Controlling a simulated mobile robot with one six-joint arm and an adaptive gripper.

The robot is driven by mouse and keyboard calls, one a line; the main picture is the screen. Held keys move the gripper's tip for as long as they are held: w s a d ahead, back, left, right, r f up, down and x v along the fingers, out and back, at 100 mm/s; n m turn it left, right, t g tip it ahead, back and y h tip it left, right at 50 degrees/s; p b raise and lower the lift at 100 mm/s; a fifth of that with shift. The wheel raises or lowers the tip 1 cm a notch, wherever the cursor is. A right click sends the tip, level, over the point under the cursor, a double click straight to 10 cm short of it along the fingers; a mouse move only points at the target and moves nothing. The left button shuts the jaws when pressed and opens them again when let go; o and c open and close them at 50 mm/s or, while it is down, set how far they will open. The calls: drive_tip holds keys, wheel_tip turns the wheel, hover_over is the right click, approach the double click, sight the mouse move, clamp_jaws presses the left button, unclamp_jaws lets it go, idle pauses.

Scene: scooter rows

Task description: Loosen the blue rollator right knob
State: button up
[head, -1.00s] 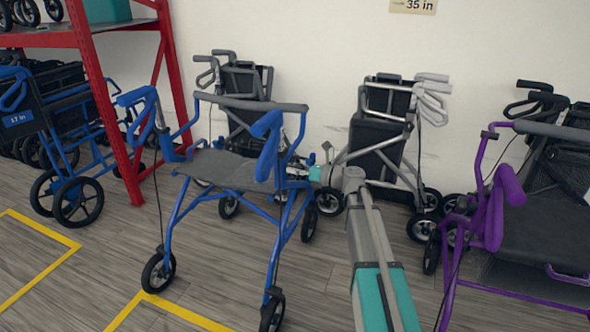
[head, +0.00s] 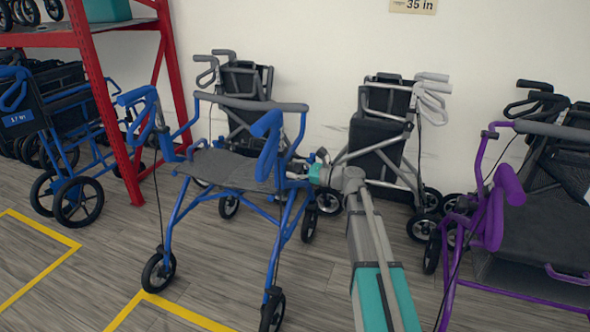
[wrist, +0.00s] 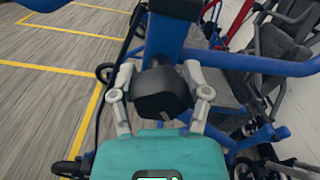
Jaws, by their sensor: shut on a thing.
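The blue rollator (head: 222,170) stands upright in the middle of the head view, with a grey seat and blue handles. In the wrist view its black knob (wrist: 158,92) sits on a blue frame tube (wrist: 163,40). My gripper (wrist: 160,85) has one finger on each side of the knob and is shut on it. In the head view my gripper (head: 296,168) reaches the rollator's right side near the seat, partly hidden behind the right handle. The knob cannot be made out in that view.
A purple rollator (head: 490,215) stands at the right. Folded grey walkers (head: 385,135) lean near the wall behind my arm. A red shelf rack (head: 118,120) and another blue rollator (head: 62,140) are at the left. Yellow lines (head: 40,280) mark open floor in front.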

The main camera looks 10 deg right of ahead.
drive_tip(key=n, duration=0.7)
drive_tip(key=shift+s+a+f, duration=0.1)
drive_tip(key=n, duration=0.6)
drive_tip(key=shift+f+n, duration=0.15)
drive_tip(key=shift+n, duration=0.25)
drive_tip(key=n, duration=0.6)
drive_tip(key=shift+f+b, duration=0.15)
drive_tip(key=shift+b, duration=0.25)
drive_tip(key=n, duration=0.7)
drive_tip(key=shift+f, duration=0.1)
drive_tip(key=o, duration=1.2)
drive_tip(key=shift+c, duration=0.2)
